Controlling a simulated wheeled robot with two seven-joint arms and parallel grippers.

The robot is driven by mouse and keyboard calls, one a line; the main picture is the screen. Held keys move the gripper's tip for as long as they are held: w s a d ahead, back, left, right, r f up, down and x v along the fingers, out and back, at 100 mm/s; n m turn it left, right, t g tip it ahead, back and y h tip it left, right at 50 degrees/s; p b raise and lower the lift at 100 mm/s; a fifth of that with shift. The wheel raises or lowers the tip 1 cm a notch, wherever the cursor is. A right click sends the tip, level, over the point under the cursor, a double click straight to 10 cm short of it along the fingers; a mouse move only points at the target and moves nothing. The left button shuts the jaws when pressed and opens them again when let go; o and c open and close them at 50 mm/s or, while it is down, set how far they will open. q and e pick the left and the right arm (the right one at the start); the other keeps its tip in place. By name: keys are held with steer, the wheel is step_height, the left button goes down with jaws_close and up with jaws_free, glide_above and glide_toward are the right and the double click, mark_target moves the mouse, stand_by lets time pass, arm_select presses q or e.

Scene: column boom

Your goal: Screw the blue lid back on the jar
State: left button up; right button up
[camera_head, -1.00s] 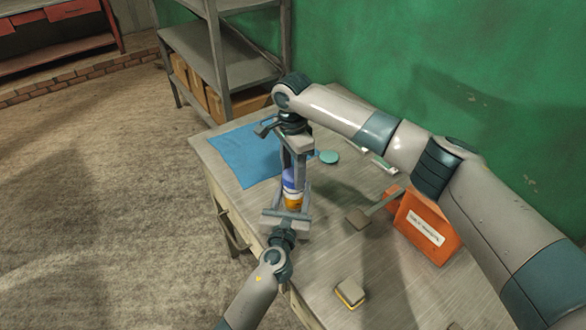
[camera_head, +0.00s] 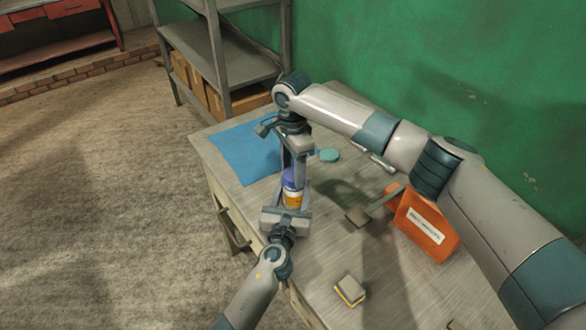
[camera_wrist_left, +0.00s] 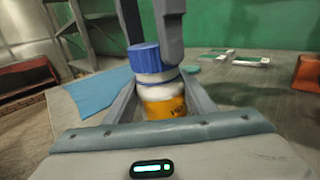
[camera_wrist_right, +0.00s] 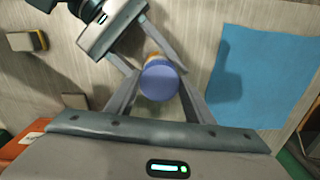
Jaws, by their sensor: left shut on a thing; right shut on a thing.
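The jar (camera_head: 293,197) is white with an orange label (camera_wrist_left: 165,107) and stands upright over the table. The blue lid (camera_head: 291,179) sits on top of the jar's neck; it also shows from above in the right wrist view (camera_wrist_right: 160,83). My left gripper (camera_head: 291,200) comes in from the front and is shut around the jar's body. My right gripper (camera_head: 293,173) reaches down from above and is shut on the lid, with its fingers at the lid's sides in the left wrist view (camera_wrist_left: 158,50). The threads are hidden, so the lid's tightness cannot be seen.
A blue cloth (camera_head: 245,152) lies behind the jar to the left. A teal disc (camera_head: 329,155) lies behind to the right. A grey-headed tool (camera_head: 358,216), an orange box (camera_head: 425,225) and a sponge (camera_head: 350,290) are on the right. Grey shelves (camera_head: 235,62) stand behind the table.

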steer(key=shift+f, duration=0.25)
steer(key=m, duration=0.4)
steer(key=shift+a, duration=0.1)
steer(key=m, duration=0.5)
steer(key=shift+w+m, duration=0.1)
steer(key=shift+m, duration=1.2)
steer(key=m, duration=0.3)
steer(key=shift+w+a+r, duration=0.3)
steer(key=shift+w+a, duration=0.05)
steer(key=shift+a, duration=0.05)
steer(key=shift+d+f+m, duration=0.15)
steer(key=shift+d+m, duration=0.1)
steer(key=shift+m, duration=0.45)
steer(key=shift+s+d, duration=0.1)
steer(key=shift+d, duration=0.15)
